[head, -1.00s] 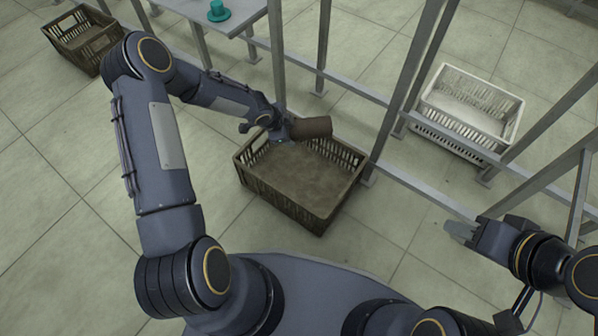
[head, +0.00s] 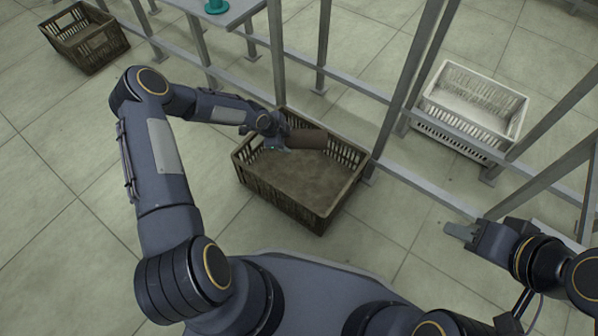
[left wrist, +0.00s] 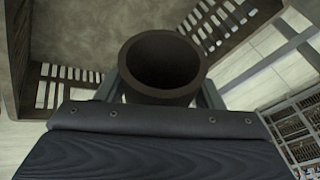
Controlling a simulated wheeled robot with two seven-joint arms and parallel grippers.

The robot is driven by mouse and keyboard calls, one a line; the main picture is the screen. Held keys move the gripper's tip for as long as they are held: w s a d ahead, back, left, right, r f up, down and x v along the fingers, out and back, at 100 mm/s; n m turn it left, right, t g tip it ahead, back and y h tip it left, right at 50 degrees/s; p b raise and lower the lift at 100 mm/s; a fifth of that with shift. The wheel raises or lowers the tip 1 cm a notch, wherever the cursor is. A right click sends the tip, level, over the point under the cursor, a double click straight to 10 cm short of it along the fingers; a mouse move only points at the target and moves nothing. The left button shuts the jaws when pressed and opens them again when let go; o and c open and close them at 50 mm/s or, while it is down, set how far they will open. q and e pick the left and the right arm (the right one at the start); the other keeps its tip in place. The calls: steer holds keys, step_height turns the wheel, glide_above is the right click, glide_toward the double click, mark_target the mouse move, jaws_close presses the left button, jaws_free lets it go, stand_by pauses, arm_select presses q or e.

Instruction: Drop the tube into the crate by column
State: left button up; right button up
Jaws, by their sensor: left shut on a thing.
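The brown tube (head: 307,139) is in my left gripper (head: 285,139), over the far side of the brown crate by the column. In the left wrist view the tube (left wrist: 165,64) shows its open end, with my left gripper's fingers (left wrist: 163,92) on both sides of it. The brown crate (head: 262,193) stands on the floor against the column (head: 277,60); its visible floor is bare. Its slatted wall also shows in the left wrist view (left wrist: 65,84). My right gripper (head: 461,232) is empty at the right; the gap between its fingers is not clear.
A white crate (head: 425,105) stands behind the metal frame at the right. Another brown crate (head: 85,50) is at the far left. A table (head: 235,12) with a green part (head: 216,6) stands at the top. The frame's rails and posts border the near brown crate.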

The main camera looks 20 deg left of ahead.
arm_select(q)
steer(key=shift+f, duration=0.35)
steer(key=o, duration=1.1)
steer(key=p+v, duration=0.3)
steer(key=v, duration=0.3)
steer(key=shift+r, duration=0.45)
steer(key=shift+s+a+r, duration=0.25)
steer(key=shift+s+r, duration=0.1)
steer(key=shift+r, duration=0.15)
